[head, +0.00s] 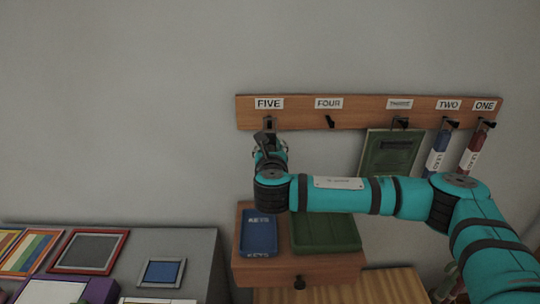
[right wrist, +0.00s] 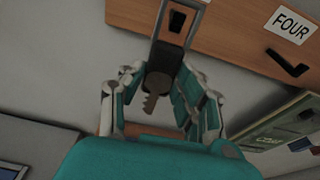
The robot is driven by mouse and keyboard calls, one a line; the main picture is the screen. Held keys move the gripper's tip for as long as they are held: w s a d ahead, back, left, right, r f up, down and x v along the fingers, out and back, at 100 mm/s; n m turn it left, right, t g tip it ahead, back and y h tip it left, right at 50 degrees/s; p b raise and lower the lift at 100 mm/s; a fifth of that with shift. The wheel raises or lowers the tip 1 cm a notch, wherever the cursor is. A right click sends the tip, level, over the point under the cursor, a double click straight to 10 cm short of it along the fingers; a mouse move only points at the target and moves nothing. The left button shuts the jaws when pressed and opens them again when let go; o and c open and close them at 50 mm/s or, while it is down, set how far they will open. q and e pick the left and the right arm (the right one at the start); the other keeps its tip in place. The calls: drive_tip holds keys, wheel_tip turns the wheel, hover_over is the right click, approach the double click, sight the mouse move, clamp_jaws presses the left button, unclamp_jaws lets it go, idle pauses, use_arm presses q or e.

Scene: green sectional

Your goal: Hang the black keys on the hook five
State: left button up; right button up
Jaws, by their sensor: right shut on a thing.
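The black keys (right wrist: 163,62) show in the right wrist view between the fingers of my right gripper (right wrist: 160,84), with a metal key hanging below the dark top. My right gripper (head: 268,143) is shut on them, just below hook five (head: 268,122) in the head view. A grey metal loop rises from the keys and frames the dark hook five (right wrist: 177,21) in the wrist view. I cannot tell if the loop is around the hook or only in front of it. The keys are mostly hidden by the gripper in the head view. My left gripper is out of view.
The wooden rack (head: 300,117) has labelled hooks; hook four (head: 330,121) is bare. A green board (head: 390,153) and blue (head: 437,153) and red (head: 470,153) tagged items hang to the right. Below are a blue KEYS tray (head: 259,233) and a green tray (head: 325,233).

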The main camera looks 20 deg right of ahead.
drive_tip(key=shift+b+x, duration=0.4)
drive_tip(key=shift+x, duration=0.45)
drive_tip(key=shift+w+d+f, duration=0.15)
drive_tip(key=shift+w+f, duration=0.3)
drive_tip(key=shift+w, duration=0.15)
drive_tip(key=o, duration=1)
